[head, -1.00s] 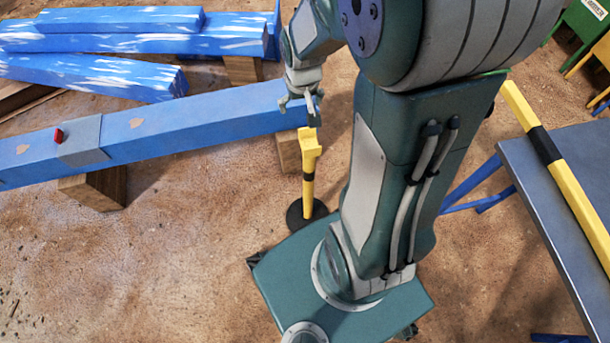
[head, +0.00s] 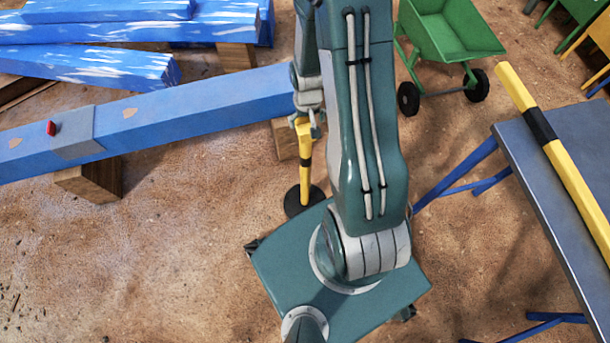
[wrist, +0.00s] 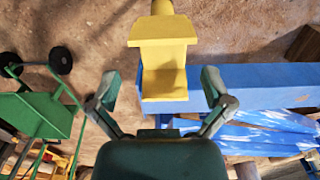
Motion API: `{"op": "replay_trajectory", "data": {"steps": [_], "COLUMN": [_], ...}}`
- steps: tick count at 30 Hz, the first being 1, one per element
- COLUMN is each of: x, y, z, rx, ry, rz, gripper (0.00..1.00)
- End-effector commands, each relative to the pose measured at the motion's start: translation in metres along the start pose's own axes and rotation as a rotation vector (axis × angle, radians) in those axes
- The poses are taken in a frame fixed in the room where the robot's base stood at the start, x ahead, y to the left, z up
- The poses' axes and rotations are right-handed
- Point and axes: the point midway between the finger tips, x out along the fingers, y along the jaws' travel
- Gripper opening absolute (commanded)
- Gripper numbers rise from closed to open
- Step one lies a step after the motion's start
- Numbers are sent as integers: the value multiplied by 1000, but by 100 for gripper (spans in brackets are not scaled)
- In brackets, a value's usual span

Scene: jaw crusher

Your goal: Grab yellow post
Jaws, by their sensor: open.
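The yellow post (head: 305,172) stands upright on a round black base (head: 303,201), with a dark band partway up, in the head view. My gripper (head: 307,118) is at the top of the post. In the wrist view, the post's wide yellow top (wrist: 163,62) lies ahead of and between the spread fingers of my gripper (wrist: 160,93). The fingers are open, with a visible gap on each side of the post. In the head view my arm partly hides the area right of the post.
A long blue beam (head: 190,115) on wooden blocks ends close beside the post. More blue beams (head: 120,35) lie stacked behind. A green wheelbarrow (head: 450,35) stands at the back right. A grey table (head: 555,185) bears a yellow and black bar (head: 570,180).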

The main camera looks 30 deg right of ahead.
Motion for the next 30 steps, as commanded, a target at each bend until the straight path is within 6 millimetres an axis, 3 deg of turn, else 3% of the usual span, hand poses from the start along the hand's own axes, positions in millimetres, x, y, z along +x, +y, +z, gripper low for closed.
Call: {"op": "replay_trajectory", "data": {"steps": [5, 15, 24, 30], "x": [11, 53, 56, 56], "y": [-1, -5, -5, -5], "z": [-1, -4, -4, -4], "rx": [-1, 0, 0, 0], "ry": [-1, 0, 2, 1], "rz": [0, 0, 0, 0], "gripper": [100, 100, 100, 11]}}
